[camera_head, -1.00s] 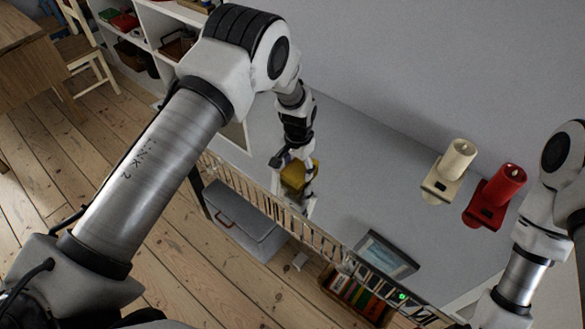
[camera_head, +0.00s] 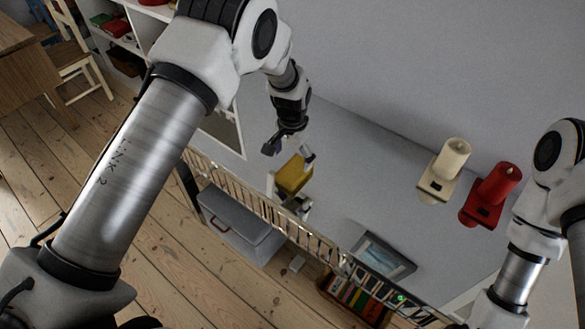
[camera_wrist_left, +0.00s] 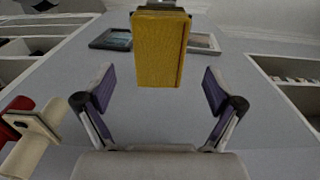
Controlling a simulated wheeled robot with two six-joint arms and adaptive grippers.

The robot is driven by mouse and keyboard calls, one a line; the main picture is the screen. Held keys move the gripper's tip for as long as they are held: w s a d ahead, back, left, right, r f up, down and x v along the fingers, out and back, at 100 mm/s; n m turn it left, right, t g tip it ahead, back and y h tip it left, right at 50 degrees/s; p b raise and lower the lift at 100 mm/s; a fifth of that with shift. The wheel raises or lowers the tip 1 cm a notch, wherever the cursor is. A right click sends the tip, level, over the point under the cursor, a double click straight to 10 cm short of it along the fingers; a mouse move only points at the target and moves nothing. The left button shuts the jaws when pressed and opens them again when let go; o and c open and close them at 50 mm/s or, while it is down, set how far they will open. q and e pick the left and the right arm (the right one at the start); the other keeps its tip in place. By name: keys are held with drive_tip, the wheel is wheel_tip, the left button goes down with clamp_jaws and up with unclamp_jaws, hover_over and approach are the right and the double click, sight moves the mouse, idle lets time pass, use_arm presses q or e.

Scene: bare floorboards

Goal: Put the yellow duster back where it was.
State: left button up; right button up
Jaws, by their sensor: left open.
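The yellow duster (camera_head: 294,173) is a boxy yellow block near the slatted rail, just above a small pale object whose form I cannot make out. In the left wrist view the duster (camera_wrist_left: 160,48) is upright, beyond and between the spread fingers. My left gripper (camera_head: 290,153) is open and empty, and its fingers (camera_wrist_left: 157,92) are apart from the duster. What the duster rests on is partly hidden. My right arm is at the right edge, with its gripper out of the picture.
A cream candle holder (camera_head: 443,172) and a red candle holder (camera_head: 491,196) are on the grey surface at right. A picture frame (camera_head: 383,256) is near the rail (camera_head: 240,196). A grey box (camera_head: 237,222) and a book crate (camera_head: 354,298) are below.

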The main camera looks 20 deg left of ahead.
sight(292, 170)
use_arm(q)
wheel_tip(292, 170, up, 7)
drive_tip(key=shift+b, duration=0.4)
